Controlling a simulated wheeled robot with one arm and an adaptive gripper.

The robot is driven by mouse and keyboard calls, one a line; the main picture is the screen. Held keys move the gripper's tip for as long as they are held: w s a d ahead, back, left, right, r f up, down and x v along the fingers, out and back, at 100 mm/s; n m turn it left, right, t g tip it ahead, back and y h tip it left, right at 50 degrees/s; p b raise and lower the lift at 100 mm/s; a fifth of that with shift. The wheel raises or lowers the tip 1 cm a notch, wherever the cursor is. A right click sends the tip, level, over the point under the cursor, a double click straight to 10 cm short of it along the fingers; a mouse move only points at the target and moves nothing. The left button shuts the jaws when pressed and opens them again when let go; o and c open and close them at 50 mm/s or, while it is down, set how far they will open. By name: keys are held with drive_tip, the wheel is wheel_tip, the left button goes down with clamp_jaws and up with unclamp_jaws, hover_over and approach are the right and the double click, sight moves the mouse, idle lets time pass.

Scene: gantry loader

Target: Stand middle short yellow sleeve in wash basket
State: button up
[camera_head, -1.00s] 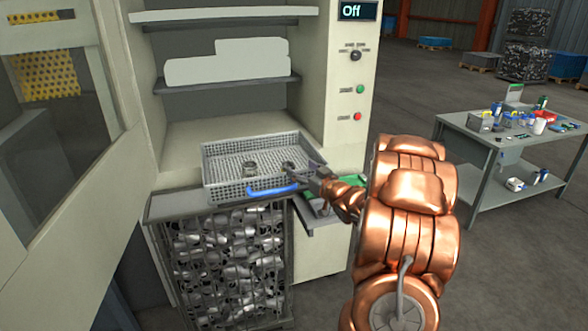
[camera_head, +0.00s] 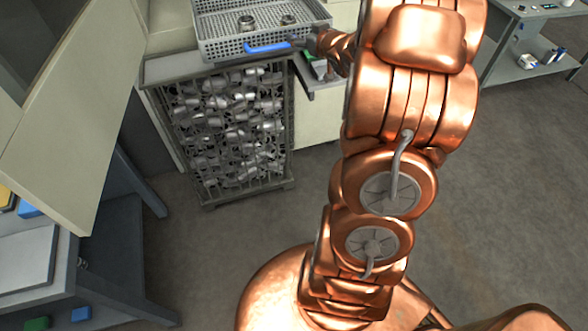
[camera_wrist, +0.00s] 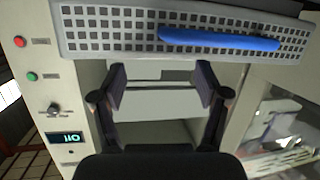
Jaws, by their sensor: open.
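The wash basket (camera_head: 222,50) is a grey perforated tray with a blue front handle (camera_head: 267,47), on the machine's ledge. Two short metallic ring-like parts (camera_head: 246,22) (camera_head: 288,20) stand inside it. My gripper (camera_head: 312,40) is at the basket's right front corner, small and partly hidden by my arm. In the wrist view my gripper (camera_wrist: 162,88) is open with nothing between its fingers. The basket's wall (camera_wrist: 100,30) and blue handle (camera_wrist: 220,40) lie beyond the fingertips, at the top. I cannot make out any yellow sleeve.
A mesh crate full of metal parts (camera_head: 230,130) stands below the basket. The open machine door (camera_head: 70,110) is at the left. A bench with yellow and blue items (camera_head: 28,211) is at lower left, partly cut off. A grey table (camera_head: 505,70) stands upper right. Floor is clear between.

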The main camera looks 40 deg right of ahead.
drive_tip(key=s+a+f+g+y, duration=0.1)
drive_tip(key=s+a+g, duration=0.7)
drive_tip(key=s+a, duration=0.8)
drive_tip(key=s+a+f+g+y, duration=0.1)
drive_tip(key=s+a+g, duration=0.7)
drive_tip(key=s+a, duration=0.8)
drive_tip(key=s+f, duration=0.1)
drive_tip(key=s, duration=0.5)
drive_tip(key=shift+s+a+n+g+y, duration=0.2)
drive_tip(key=shift+a+n+g+y, duration=0.1)
drive_tip(key=shift+a+n, duration=0.1)
drive_tip(key=shift+d+f, duration=0.1)
